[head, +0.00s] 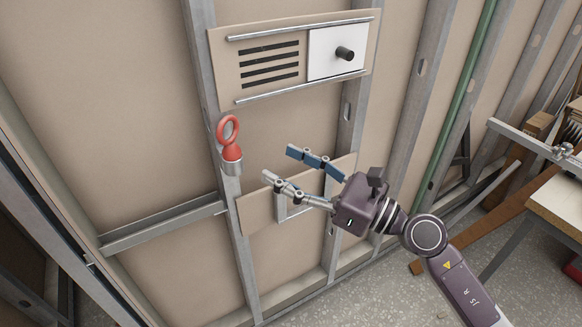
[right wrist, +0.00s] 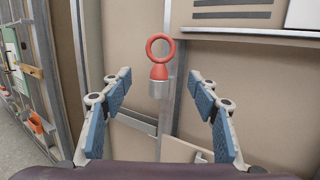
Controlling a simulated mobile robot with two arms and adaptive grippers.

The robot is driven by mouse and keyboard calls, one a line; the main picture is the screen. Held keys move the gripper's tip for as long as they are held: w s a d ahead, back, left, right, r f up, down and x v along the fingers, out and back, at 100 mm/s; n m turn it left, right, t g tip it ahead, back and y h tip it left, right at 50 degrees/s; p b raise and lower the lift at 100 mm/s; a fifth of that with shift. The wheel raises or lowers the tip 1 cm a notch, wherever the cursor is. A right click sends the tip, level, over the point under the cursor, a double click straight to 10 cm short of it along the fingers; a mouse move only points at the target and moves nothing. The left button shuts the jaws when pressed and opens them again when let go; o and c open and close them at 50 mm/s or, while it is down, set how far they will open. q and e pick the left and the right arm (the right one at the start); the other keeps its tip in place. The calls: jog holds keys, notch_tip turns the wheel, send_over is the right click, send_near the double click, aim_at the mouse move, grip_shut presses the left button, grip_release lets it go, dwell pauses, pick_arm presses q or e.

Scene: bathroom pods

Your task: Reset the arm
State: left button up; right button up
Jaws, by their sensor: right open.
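My right arm comes in from the lower right of the head view. Its right gripper (head: 277,165) is open and empty, in front of the wall frame. In the right wrist view the two blue-padded fingers of the right gripper (right wrist: 162,88) are spread wide with nothing between them. A red ring-topped handle (head: 230,138) sits in a grey metal socket (head: 231,167) on the upright stud, left of and above the fingertips, apart from them. In the right wrist view the red handle (right wrist: 159,58) appears beyond the gap between the fingers. My left gripper is not in view.
A panel with dark slots (head: 269,65) and a white plate with a black knob (head: 345,53) is above. A board with a metal bracket (head: 283,208) is behind the gripper. A workbench (head: 555,200) and a wooden beam (head: 430,262) are at right. Grey floor is below.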

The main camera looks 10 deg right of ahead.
jog(key=shift+s+d, duration=0.25)
jog(key=shift+d, duration=0.05)
